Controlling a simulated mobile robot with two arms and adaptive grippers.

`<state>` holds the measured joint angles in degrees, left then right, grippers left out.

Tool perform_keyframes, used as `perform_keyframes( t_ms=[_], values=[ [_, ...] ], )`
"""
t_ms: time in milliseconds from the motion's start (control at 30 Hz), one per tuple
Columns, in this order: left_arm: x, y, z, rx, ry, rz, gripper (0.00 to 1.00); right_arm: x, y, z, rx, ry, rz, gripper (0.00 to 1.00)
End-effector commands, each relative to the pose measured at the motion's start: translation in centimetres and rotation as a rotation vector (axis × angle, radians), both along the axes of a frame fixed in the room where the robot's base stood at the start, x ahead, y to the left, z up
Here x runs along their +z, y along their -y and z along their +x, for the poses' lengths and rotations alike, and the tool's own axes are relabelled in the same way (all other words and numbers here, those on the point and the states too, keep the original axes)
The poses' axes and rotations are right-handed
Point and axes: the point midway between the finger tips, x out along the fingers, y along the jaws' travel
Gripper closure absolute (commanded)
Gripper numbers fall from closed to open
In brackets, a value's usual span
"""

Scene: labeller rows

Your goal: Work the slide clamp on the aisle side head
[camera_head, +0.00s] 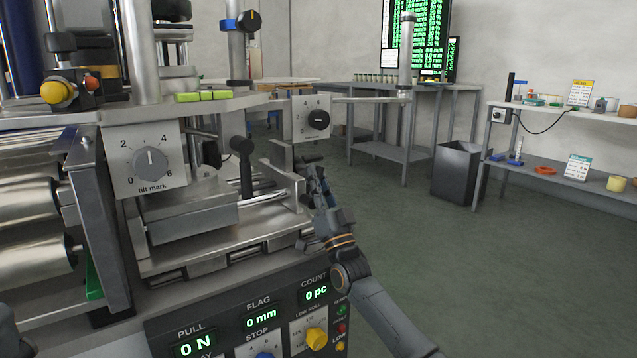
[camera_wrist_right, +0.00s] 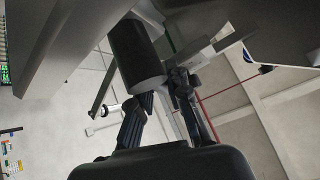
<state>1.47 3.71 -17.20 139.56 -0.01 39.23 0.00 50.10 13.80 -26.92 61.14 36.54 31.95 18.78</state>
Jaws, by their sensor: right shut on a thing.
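The aisle-side head is on the near machine, with a tilt mark dial plate (camera_head: 146,160) at its front. A dark upright handle (camera_head: 243,168) stands beside the metal block (camera_head: 190,213). My right gripper (camera_head: 310,172) is at the right end of this head, under a small dial plate (camera_head: 311,118). In the right wrist view my right gripper (camera_wrist_right: 165,92) is shut on a part mostly hidden by its fingers. A dark cylindrical handle (camera_wrist_right: 136,56) is right at the fingertips; I cannot tell whether it is the held part.
A control panel (camera_head: 262,318) with green readouts and knobs is below the head. Metal rollers (camera_head: 30,210) are at the left. A grey bin (camera_head: 459,170) and a shelf bench (camera_head: 560,112) stand across the open floor (camera_head: 480,270).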

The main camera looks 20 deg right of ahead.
Motion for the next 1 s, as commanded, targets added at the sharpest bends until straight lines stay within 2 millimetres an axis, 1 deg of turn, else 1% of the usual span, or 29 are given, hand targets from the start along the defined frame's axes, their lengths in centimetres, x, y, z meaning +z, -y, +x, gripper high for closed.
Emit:
perform_keyframes(
  t_ms=[33, 333, 367, 400, 433, 467, 867, 1000],
  values=[
    [-0.01, 0.01, -0.01, 0.0, 0.001, 0.0, 0.6, -0.24, -0.09, 0.01, 0.001, -0.002, -0.004, 1.0],
    [0.01, 0.02, -0.02, 0.0, 0.001, 0.001, 0.6, -0.22, -0.1, 0.01, 0.001, -0.002, -0.003, 1.0],
    [0.01, 0.02, -0.02, 0.0, 0.001, 0.0, 0.6, -0.22, -0.1, 0.01, 0.001, -0.002, -0.003, 0.78],
    [0.01, 0.02, -0.02, 0.0, 0.001, 0.0, 0.6, -0.22, -0.1, 0.01, 0.001, -0.003, -0.003, 0.7],
    [0.01, 0.01, -0.03, -0.001, 0.001, 0.0, 0.6, -0.21, -0.09, 0.01, 0.0, -0.002, -0.002, 0.63],
    [0.01, 0.02, -0.02, 0.0, 0.001, 0.0, 0.6, -0.19, -0.08, 0.01, 0.0, -0.002, -0.002, 0.6],
    [0.05, -0.06, -0.02, 0.001, 0.002, -0.003, 0.6, -0.03, -0.04, 0.0, 0.001, 0.0, -0.001, 0.6],
    [0.55, -0.04, -0.02, 0.0, 0.002, -0.002, 0.6, 0.07, 0.03, 0.04, 0.002, -0.011, 0.026, 0.6]
  ],
)
